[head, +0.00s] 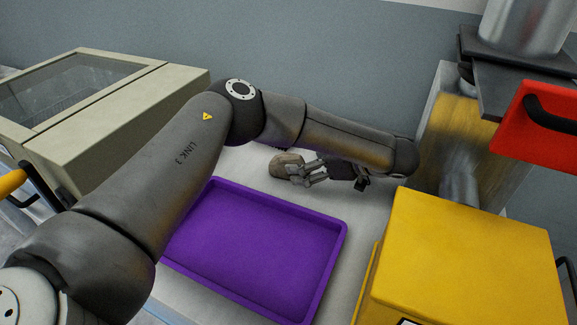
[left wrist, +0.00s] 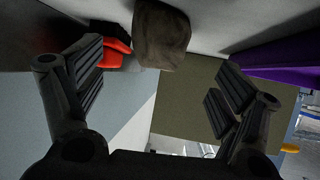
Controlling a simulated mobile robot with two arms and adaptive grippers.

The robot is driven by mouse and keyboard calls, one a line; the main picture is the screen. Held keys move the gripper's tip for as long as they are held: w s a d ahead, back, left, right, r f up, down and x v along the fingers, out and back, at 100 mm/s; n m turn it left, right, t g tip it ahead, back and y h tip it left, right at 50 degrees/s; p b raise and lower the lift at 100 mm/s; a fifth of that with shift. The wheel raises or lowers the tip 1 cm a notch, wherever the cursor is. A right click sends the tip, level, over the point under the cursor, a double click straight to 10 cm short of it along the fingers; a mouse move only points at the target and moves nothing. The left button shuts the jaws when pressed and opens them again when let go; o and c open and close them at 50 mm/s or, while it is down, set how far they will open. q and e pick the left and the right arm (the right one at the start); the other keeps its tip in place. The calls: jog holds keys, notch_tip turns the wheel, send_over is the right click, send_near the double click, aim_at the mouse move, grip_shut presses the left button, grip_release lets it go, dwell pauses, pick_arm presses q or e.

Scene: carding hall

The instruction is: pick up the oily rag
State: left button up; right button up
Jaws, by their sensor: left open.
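A crumpled brown-grey lump that looks like the oily rag (head: 286,165) lies on the pale worktop behind the purple tray. My left gripper (head: 308,173) is at its right side, with its fingers pointing left toward it. In the left wrist view the rag (left wrist: 161,35) shows at the top, between the lines of the two fingers and beyond them. In that view my left gripper (left wrist: 158,82) is spread wide with nothing between its pads. Whether a finger touches the rag in the head view I cannot tell. My right gripper is not in view.
The purple tray (head: 255,240) lies in front of the rag. A beige box with a clear lid (head: 165,95) stands at left, and a yellow box (head: 465,260) at right. A red thing (left wrist: 113,52) shows near the rag in the left wrist view. A grey wall is behind.

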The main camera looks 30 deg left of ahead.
aim_at(299, 161)
pick_arm(q)
jog(key=p+x, duration=0.1)
jog(key=x, duration=0.4)
jog(key=shift+a, duration=0.1)
jog(key=c, duration=1.4)
jog(key=shift+r, duration=0.1)
